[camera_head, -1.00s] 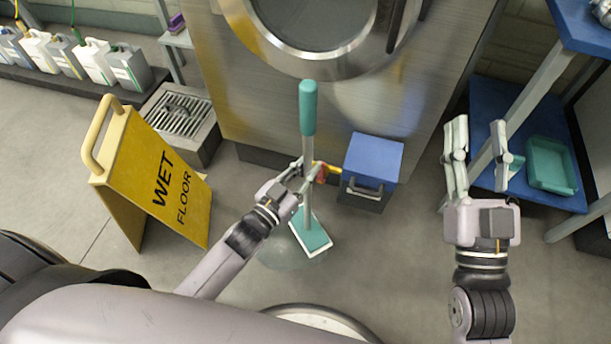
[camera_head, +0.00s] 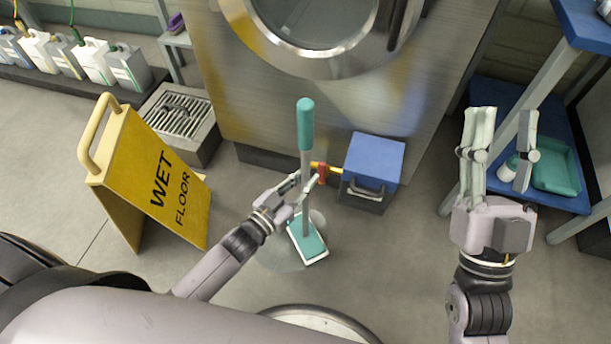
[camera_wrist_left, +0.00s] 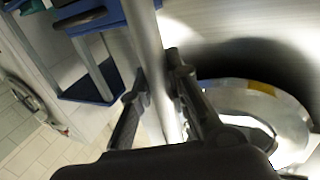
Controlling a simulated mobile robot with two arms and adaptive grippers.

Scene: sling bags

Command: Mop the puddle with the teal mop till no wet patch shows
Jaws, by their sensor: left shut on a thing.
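The teal mop (camera_head: 306,125) stands upright in front of the steel machine, with a teal handle top, a grey pole and a flat teal head (camera_head: 308,244) on the floor. My left gripper (camera_head: 308,186) is shut on its pole; the pole also shows between the fingers in the left wrist view (camera_wrist_left: 158,70). The puddle (camera_head: 277,257) is a faint darker, shiny patch around and left of the mop head, partly hidden by my left arm. My right gripper (camera_head: 503,150) is open and empty at the right, above the floor near the blue shelf.
A yellow wet floor sign (camera_head: 160,180) stands at the left by a floor drain (camera_head: 180,112). A blue-topped box (camera_head: 373,160) with a red and yellow valve sits right of the mop. A teal tray (camera_head: 556,168) lies on the blue lower shelf. Several jugs (camera_head: 95,62) line the back left.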

